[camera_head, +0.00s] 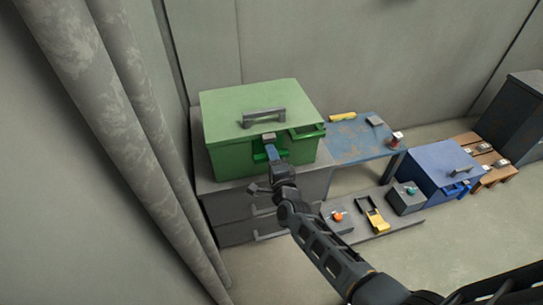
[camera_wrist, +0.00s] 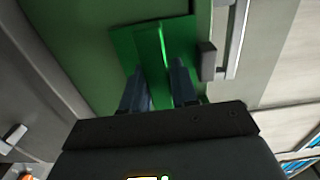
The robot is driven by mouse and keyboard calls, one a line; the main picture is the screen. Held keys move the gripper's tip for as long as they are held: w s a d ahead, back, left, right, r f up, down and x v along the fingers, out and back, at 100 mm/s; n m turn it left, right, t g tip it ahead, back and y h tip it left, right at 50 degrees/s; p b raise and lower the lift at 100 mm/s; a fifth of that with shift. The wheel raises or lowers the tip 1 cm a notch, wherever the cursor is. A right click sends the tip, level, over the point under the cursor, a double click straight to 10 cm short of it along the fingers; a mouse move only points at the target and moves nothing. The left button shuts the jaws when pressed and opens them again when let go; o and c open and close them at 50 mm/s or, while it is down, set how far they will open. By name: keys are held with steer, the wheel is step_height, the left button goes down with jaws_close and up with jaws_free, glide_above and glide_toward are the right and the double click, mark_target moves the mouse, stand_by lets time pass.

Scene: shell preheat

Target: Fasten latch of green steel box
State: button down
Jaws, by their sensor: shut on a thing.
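The green steel box (camera_head: 222,150) stands on a grey cabinet at the left, its green lid (camera_head: 222,103) down, with a grey handle (camera_head: 263,118) on top. A bright green latch (camera_head: 259,153) is on its front face, below a small grey block (camera_head: 268,136) at the lid edge. My gripper (camera_head: 272,153) is at the front of the box. In the wrist view, my gripper (camera_wrist: 159,84) has one finger on each side of the raised rib of the green latch (camera_wrist: 152,42) and is shut on it. The dark block (camera_wrist: 207,60) is beside the latch, apart from it. The fingers partly hide the latch.
A blue worn table (camera_head: 350,145) with a yellow item (camera_head: 342,117) stands to the right. A blue box (camera_head: 436,168) and a low grey shelf (camera_head: 375,228) with small devices are further right and nearer.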

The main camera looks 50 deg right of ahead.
steer(key=shift+n, duration=0.3)
steer(key=n+p, duration=0.1)
steer(key=n, duration=0.3)
steer(key=n+p, duration=0.1)
steer(key=n, duration=0.3)
steer(key=shift+n+p, duration=0.3)
steer(key=shift+p, duration=0.05)
steer(key=n+p, duration=0.1)
steer(key=n, duration=0.3)
steer(key=shift+a, duration=0.1)
steer(key=n+p, duration=0.1)
steer(key=n, duration=0.3)
steer(key=shift+f+n, duration=0.1)
steer(key=shift+n, duration=0.3)
steer(key=c, duration=1)
jaws_free()
steer(key=shift+o, duration=0.2)
